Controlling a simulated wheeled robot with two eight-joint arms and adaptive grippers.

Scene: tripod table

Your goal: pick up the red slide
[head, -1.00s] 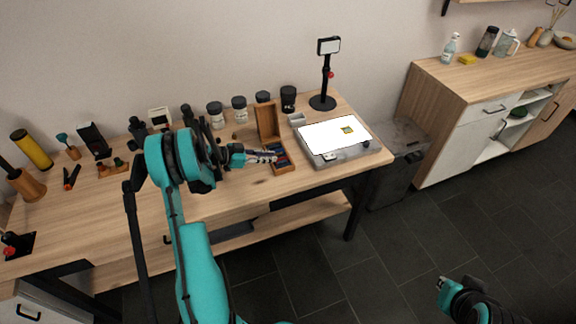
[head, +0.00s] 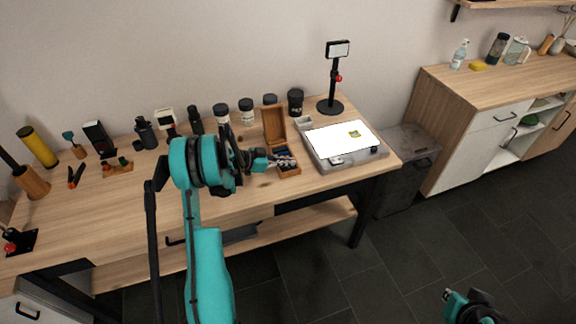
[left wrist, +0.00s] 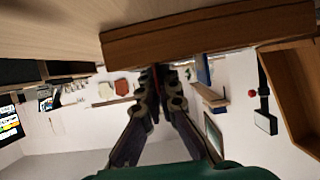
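The open wooden slide box (head: 273,122) stands on the workbench, its lid raised at the back and dark slides inside. My left gripper (head: 290,162) is over the front of this box and covers part of its contents. In the left wrist view its two fingers (left wrist: 162,78) are close together beside the wooden box wall (left wrist: 205,34). A thin red strip, probably the red slide (left wrist: 155,80), shows between the fingertips. Whether they clamp it is unclear. My right gripper (head: 447,294) is low at the bottom right, over the floor, far from the box.
A grey light-box with a white panel (head: 335,138) stands right of the slide box. A black stand (head: 331,105) rises behind it. Several jars (head: 247,117) line the back. The bench's left front (head: 110,215) is clear.

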